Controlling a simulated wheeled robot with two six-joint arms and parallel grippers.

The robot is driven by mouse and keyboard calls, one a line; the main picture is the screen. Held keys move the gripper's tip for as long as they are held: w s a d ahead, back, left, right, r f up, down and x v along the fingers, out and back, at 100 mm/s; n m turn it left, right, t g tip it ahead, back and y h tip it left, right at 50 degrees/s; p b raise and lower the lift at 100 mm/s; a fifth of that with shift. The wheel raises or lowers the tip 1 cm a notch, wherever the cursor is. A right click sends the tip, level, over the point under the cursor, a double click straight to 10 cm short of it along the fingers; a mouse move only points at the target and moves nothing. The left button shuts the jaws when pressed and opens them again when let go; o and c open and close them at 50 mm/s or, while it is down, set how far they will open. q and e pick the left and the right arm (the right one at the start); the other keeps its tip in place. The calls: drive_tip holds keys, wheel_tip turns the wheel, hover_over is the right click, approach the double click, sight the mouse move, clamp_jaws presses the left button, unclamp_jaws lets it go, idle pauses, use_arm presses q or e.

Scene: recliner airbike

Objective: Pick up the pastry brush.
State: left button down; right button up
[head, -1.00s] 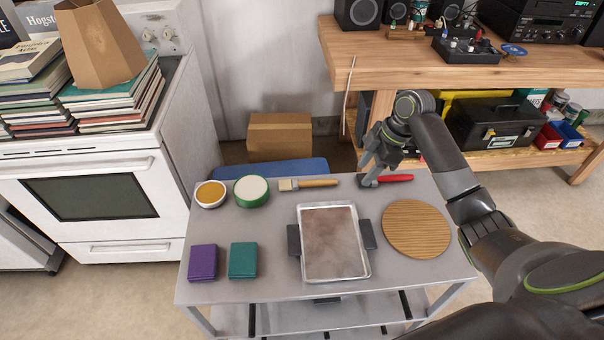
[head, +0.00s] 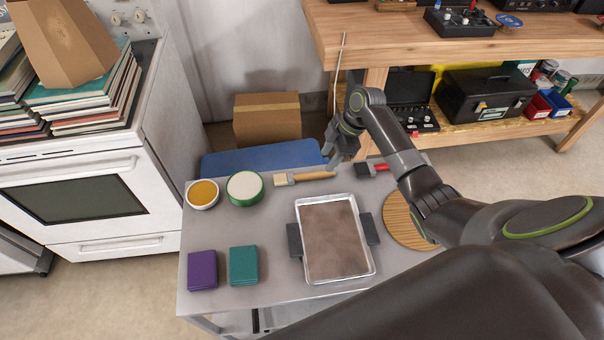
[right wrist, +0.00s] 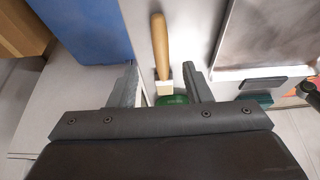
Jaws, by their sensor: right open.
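The pastry brush (head: 305,177) has a pale wooden handle and cream bristles. It lies near the back edge of the grey cart top (head: 220,227), bristles to the left. My right gripper (head: 334,162) is open and empty at the handle end of the brush. In the right wrist view the brush (right wrist: 161,47) shows between the two spread fingers (right wrist: 160,70) of that gripper, apart from both. How high the fingers are above it is hard to tell. My left gripper is not in view.
A metal tray (head: 337,240), a round wooden board (head: 400,224), and purple (head: 202,270) and teal (head: 243,265) blocks lie nearer.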

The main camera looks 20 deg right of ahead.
sight(316, 173)
drive_tip(key=shift+a+f, duration=0.2)
drive_tip(key=shift+f, duration=0.25)
drive_tip(key=shift+a+f, duration=0.2)
drive_tip(key=shift+f, duration=0.15)
drive_tip(key=x, duration=0.2)
drive_tip(key=p+x, duration=0.1)
drive_tip(key=x, duration=0.1)
drive_tip(key=shift+w+a+r+p, duration=0.1)
drive_tip(key=shift+a+p, duration=0.2)
drive_tip(key=shift+a+f, duration=0.1)
drive_tip(key=shift+f, duration=0.25)
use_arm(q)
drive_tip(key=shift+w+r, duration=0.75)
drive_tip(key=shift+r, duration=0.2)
use_arm(e)
clamp_jaws()
drive_tip(key=shift+r, duration=0.1)
